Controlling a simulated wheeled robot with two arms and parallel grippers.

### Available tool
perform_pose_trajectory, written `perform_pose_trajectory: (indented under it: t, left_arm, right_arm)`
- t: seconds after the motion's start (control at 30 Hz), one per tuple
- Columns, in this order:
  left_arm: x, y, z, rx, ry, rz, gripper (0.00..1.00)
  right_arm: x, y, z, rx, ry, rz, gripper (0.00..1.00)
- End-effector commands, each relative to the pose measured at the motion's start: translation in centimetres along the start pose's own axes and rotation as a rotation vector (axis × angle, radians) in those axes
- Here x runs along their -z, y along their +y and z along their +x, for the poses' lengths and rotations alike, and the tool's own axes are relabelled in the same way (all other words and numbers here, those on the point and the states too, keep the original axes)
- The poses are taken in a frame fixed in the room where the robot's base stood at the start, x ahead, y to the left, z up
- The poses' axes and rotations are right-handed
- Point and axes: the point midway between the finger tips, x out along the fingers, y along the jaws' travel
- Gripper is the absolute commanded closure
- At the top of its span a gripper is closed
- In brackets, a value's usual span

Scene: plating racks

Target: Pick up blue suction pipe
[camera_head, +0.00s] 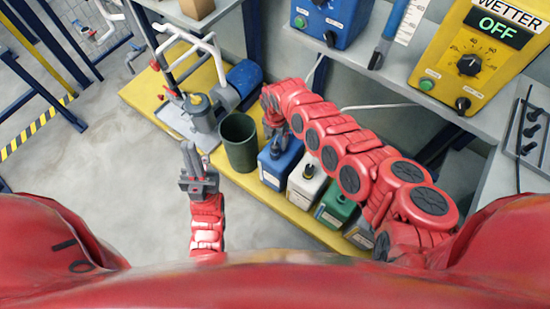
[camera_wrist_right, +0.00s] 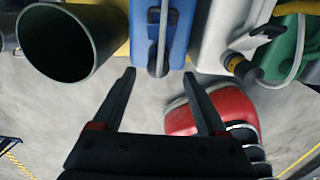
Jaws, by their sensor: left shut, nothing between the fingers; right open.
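A slim blue bar with a black end (camera_head: 392,32), which may be the blue suction pipe, lies on the grey shelf at the upper right of the head view. I cannot tell for sure that it is the pipe. My left gripper (camera_head: 190,147) is shut and empty over the floor, left of the dark green bin. My right arm reaches across to the blue canister (camera_head: 275,168); its gripper is mostly hidden in the head view. In the right wrist view my right gripper (camera_wrist_right: 159,76) is open and empty, with the blue canister (camera_wrist_right: 178,30) beyond its fingertips.
The dark green bin (camera_head: 239,142), a white canister (camera_head: 306,182) and a green canister (camera_head: 335,208) stand along the yellow platform (camera_head: 140,92). A pump with white pipes (camera_head: 203,112) stands at its far end. A yellow control box (camera_head: 480,50) is on the shelf.

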Motion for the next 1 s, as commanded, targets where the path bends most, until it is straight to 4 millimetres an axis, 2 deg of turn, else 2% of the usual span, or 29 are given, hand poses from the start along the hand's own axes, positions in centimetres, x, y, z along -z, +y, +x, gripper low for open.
perform_pose_trajectory:
  t: [0.3, 0.4, 0.63, 0.67, 1.0]
  left_arm:
    - [-0.5, 0.1, -3.0, 0.000, 0.000, 0.000, 1.00]
    - [-0.6, 0.2, -3.3, 0.000, 0.000, 0.000, 1.00]
    - [-0.5, 0.2, -3.1, 0.000, 0.000, 0.000, 1.00]
    - [-0.5, 0.2, -3.1, 0.000, 0.000, 0.000, 1.00]
    - [-0.5, 0.2, -3.1, 0.000, 0.000, 0.000, 1.00]
  right_arm:
    - [0.1, 0.2, 4.7, 0.000, -0.002, 0.000, 0.24]
    - [0.1, 0.2, 5.2, 0.000, -0.002, -0.001, 0.24]
    - [0.1, 0.2, 5.1, -0.001, -0.001, 0.001, 0.24]
    - [0.0, 0.2, 5.1, -0.001, -0.001, 0.001, 0.28]
    - [0.0, 0.2, 5.1, -0.002, -0.001, 0.001, 0.89]
